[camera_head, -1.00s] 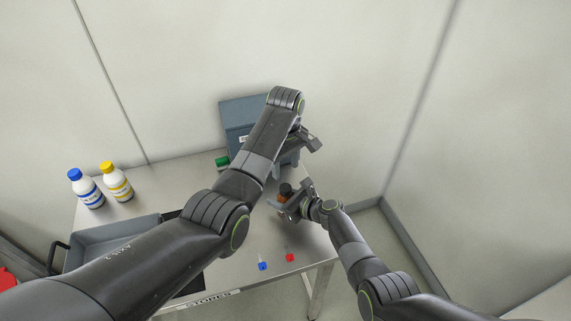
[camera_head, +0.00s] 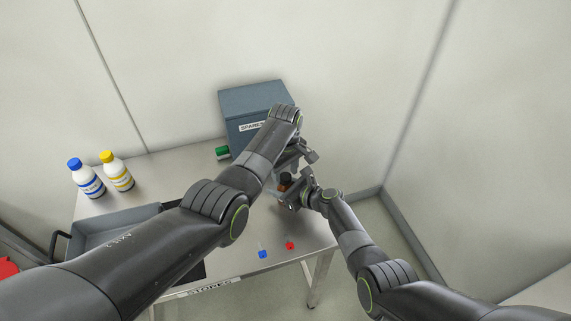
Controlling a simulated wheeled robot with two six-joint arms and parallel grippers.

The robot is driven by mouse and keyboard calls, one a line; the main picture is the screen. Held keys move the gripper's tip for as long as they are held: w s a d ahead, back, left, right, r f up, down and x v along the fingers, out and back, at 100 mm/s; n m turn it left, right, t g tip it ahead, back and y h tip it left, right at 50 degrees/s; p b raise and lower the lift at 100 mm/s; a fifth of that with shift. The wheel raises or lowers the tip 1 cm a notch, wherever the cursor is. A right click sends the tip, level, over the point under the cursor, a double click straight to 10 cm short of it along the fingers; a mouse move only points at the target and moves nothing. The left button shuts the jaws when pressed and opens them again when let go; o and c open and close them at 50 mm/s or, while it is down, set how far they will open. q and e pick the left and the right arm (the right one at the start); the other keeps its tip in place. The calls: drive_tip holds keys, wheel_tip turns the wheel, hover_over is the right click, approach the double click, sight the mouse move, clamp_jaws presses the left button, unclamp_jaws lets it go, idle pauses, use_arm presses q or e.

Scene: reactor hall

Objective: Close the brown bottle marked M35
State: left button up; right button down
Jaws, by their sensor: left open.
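The brown bottle (camera_head: 285,183) stands at the right part of the table, mostly hidden between my two grippers; its marking cannot be read. Its dark top is partly covered, so I cannot tell how the cap sits. My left gripper (camera_head: 300,158) is open, just above and behind the bottle's top. My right gripper (camera_head: 292,194) is right at the bottle from the right side; its fingers are too hidden to tell whether they are shut on it.
A grey-blue SPARES box (camera_head: 250,102) stands at the back, with a green-capped item (camera_head: 223,153) beside it. White bottles with blue (camera_head: 87,180) and yellow (camera_head: 117,172) caps stand left. A grey tray (camera_head: 110,232) is front left. Small blue (camera_head: 263,254) and red (camera_head: 290,245) items lie near the front edge.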

use_arm(q)
drive_tip(key=shift+f, duration=0.2)
drive_tip(key=shift+c, duration=0.4)
drive_tip(key=c, duration=0.9)
drive_tip(key=m, duration=0.6)
drive_tip(key=shift+c, duration=0.2)
drive_tip(key=o, duration=1.1)
drive_tip(key=shift+r, duration=0.1)
drive_tip(key=shift+r, duration=2.15)
